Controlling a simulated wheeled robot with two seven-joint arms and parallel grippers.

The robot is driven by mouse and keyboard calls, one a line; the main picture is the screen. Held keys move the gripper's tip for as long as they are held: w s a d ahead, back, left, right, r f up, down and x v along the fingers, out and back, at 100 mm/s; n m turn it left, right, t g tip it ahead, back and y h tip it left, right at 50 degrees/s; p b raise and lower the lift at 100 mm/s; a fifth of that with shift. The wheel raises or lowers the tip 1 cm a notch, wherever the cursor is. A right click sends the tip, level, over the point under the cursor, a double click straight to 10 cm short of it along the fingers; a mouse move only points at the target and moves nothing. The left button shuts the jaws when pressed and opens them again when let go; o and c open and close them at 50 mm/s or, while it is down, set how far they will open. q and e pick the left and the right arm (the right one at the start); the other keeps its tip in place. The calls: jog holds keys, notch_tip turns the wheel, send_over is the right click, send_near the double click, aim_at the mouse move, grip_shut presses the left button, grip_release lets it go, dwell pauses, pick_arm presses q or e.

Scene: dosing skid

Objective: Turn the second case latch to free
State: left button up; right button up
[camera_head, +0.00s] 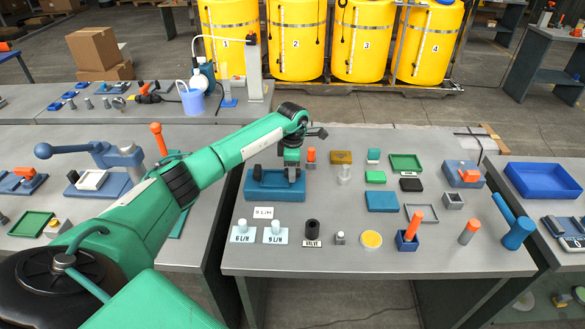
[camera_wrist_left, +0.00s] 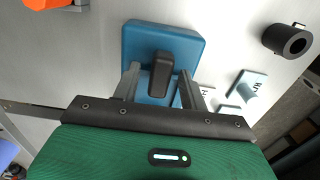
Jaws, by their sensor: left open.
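The blue case (camera_head: 262,188) stands at the left end of the middle table. One dark latch (camera_head: 256,171) shows at its left side. My left gripper (camera_head: 292,172) is over the case's right side, pointing down. In the left wrist view the blue case (camera_wrist_left: 185,43) has a dark upright latch knob (camera_wrist_left: 160,72) on it. My left gripper's two fingers (camera_wrist_left: 158,86) stand open, one on each side of this knob. I cannot tell whether either finger touches it. In the head view the gripper hides this latch. My right gripper is out of view.
Behind the gripper stands an orange-topped part (camera_head: 311,156). In front of the case are a label card (camera_head: 263,212), two flow-label plates (camera_head: 243,232) and a black valve knob (camera_head: 312,229). Coloured blocks and trays, including a green tray (camera_head: 406,162), fill the table to the right.

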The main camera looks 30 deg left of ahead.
pick_arm(q)
grip_shut()
